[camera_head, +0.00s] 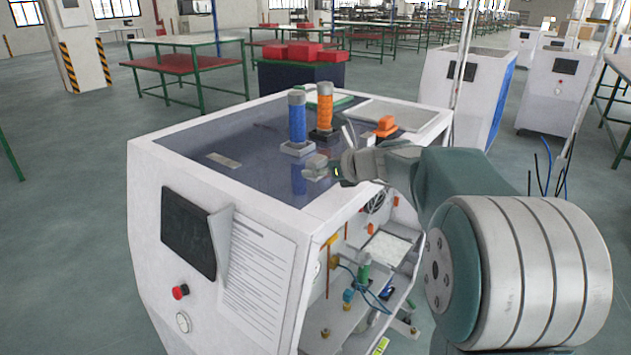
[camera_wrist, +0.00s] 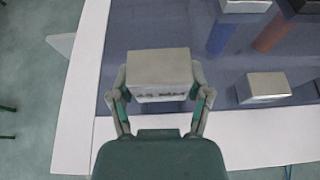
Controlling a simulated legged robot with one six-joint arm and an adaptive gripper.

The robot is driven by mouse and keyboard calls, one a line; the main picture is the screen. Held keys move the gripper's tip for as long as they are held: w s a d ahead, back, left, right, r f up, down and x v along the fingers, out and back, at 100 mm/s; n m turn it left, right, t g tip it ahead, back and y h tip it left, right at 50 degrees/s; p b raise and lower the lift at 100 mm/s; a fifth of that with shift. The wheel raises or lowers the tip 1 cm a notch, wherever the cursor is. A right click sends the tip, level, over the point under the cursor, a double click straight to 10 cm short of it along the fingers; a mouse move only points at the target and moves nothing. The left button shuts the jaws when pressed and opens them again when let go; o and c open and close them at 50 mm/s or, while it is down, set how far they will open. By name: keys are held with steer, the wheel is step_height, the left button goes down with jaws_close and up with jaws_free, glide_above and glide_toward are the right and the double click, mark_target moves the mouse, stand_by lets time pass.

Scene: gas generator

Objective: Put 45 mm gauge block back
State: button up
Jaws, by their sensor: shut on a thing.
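My gripper (camera_head: 318,172) is over the dark glossy top of the white generator cabinet, near its right edge. In the wrist view my gripper (camera_wrist: 160,96) is shut on a silver-grey metal block (camera_wrist: 159,68), one finger on each side. The near face of the block has dark lettering, partly legible as "MM"; the number is too blurred to read surely. I cannot tell whether the block touches the surface. Another silver block (camera_wrist: 263,87) stands to the right in the wrist view, apart from the held one.
A blue cylinder (camera_head: 297,117) on a grey square base and an orange cylinder (camera_head: 325,108) stand close behind my gripper. An orange item (camera_head: 385,125) is to the right. The left part of the dark top (camera_head: 205,140) is mostly clear, with a small flat light plate (camera_head: 222,160).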

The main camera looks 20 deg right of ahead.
mark_target(315, 190)
steer(key=f, duration=0.2)
steer(key=shift+w+d+f, duration=0.1)
steer(key=shift+d+f, duration=0.1)
steer(key=shift+f, duration=0.45)
steer(key=shift+a, duration=0.4)
steer(key=shift+a+f, duration=0.1)
steer(key=o, duration=1.3)
steer(key=shift+d, duration=0.3)
